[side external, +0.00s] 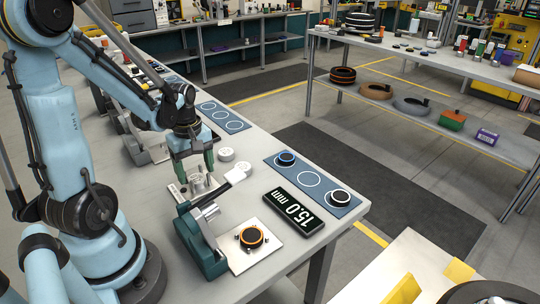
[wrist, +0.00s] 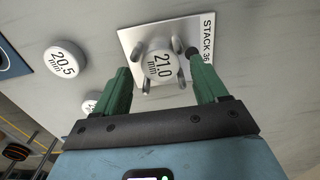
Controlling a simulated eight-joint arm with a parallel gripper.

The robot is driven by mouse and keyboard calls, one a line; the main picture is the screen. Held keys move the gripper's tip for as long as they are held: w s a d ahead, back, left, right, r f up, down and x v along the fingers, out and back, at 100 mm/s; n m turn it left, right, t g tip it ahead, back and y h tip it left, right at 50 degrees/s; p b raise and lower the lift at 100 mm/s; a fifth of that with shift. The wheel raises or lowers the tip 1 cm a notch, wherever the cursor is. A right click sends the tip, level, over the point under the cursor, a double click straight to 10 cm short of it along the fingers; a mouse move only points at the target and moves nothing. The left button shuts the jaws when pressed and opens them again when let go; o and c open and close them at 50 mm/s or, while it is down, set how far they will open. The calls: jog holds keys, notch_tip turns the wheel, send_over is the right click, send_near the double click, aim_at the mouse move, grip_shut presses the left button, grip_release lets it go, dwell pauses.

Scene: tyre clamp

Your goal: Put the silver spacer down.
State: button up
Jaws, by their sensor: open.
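The silver spacer (wrist: 160,64), a pale disc marked 21.0 mm, sits on a white plate (wrist: 135,42) among several short metal pins. The plate carries the printed word STACK. The spacer also shows in the side view (side external: 198,181), between the pins under my gripper. My gripper (side external: 196,167) is open, with its green fingers pointing down over the plate. In the wrist view, the fingers of my gripper (wrist: 163,76) stand on either side of the spacer, with visible gaps. The spacer's underside is hidden.
A teal clamp (side external: 200,245) stands in front, beside a small orange-ringed tyre (side external: 251,237).

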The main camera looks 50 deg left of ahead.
aim_at(197, 178)
notch_tip(197, 178, up, 11)
jog(key=w+d+m+t, duration=0.2)
jog(key=d+m+t, duration=0.1)
jog(key=d+m, duration=0.5)
jog(key=w+d+m+t, duration=0.3)
jog(key=d+m+t, duration=0.1)
jog(key=d+m, duration=0.5)
jog(key=shift+m, duration=0.5)
